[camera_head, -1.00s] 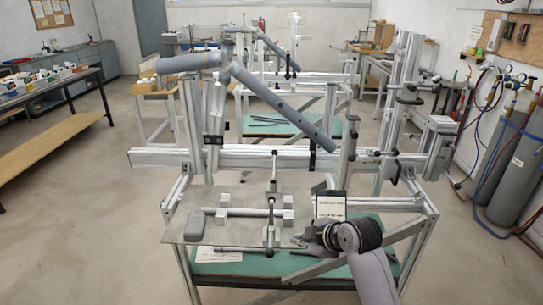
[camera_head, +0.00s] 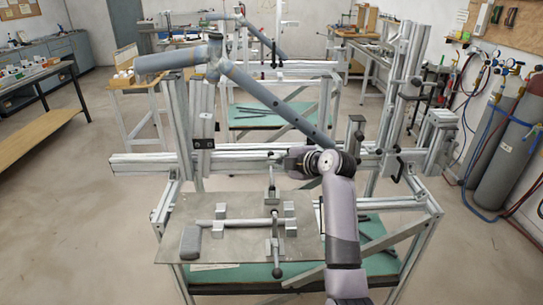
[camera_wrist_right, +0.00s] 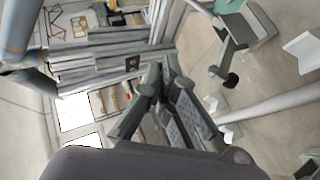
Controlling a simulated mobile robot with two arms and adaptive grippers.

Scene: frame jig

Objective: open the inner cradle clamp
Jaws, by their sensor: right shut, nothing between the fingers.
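A grey bar (camera_head: 245,222) lies across small metal blocks on a flat metal plate (camera_head: 185,215). A dark clamp (camera_head: 274,222) crosses over the bar; a black knob (camera_head: 277,272) is at its near end. I cannot tell whether the clamp is open, or which part is the inner one. My right gripper (camera_head: 274,156) is above and behind the plate, by the long rail, pointing left. Its fingers (camera_wrist_right: 160,75) are shut and empty in the right wrist view, apart from a dark arm with a black knob (camera_wrist_right: 231,80). My left gripper is not in view.
A grey frame tube (camera_head: 275,105) slants down to the right above the rail (camera_head: 145,162), close to my right wrist. Upright posts (camera_head: 398,95) stand to the right. A grey block (camera_head: 191,242) sits on the plate's left side.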

